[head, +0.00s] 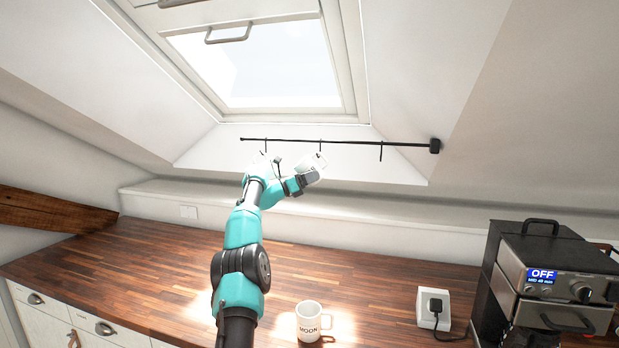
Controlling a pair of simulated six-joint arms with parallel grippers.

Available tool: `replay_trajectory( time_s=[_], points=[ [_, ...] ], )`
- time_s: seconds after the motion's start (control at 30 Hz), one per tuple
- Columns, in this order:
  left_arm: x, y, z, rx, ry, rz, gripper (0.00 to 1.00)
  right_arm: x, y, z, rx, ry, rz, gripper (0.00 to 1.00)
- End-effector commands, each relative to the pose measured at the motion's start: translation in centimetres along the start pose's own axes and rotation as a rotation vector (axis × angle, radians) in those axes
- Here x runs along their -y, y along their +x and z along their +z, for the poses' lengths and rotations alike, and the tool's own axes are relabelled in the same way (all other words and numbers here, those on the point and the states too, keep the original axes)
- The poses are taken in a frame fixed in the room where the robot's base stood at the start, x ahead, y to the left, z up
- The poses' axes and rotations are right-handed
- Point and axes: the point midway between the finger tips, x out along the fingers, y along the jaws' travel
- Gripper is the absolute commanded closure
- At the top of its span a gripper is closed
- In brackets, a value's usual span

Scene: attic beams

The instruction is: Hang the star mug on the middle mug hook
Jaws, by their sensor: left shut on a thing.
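My left gripper (312,172) is raised in front of the black hook rail, just below the middle hook (320,146). It is shut on a white thing (310,159), taken to be the star mug. That mug is small, pale and partly hidden by the gripper; no star shows. I cannot tell whether its handle touches the hook. My right gripper is out of view.
The rail (350,142) also has a left hook (266,146) and a right hook (381,152). A white MOON mug (308,324) stands on the wooden counter (160,270). A coffee machine (550,270) and a socket block (433,308) are at right.

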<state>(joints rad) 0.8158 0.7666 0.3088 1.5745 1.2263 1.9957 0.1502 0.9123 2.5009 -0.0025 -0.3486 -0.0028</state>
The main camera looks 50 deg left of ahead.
Motion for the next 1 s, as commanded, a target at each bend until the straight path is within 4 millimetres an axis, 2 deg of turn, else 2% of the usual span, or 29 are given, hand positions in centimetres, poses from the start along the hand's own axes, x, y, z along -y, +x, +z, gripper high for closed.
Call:
replay_trajectory(
  time_s=[0.63, 0.67, 0.9, 1.0],
  points=[
    [-0.37, 0.11, -0.43, 0.001, 0.001, 0.000, 0.62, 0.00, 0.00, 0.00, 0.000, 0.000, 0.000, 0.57],
    [-0.37, 0.11, -0.43, 0.001, 0.001, -0.001, 0.24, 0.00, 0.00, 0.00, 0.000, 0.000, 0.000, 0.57],
    [-0.39, 0.11, -0.45, 0.001, 0.000, 0.000, 0.01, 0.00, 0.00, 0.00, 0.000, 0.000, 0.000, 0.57],
    [-0.39, 0.11, -0.46, 0.000, 0.000, 0.000, 0.00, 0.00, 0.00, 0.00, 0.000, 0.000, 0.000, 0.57]
  ],
)
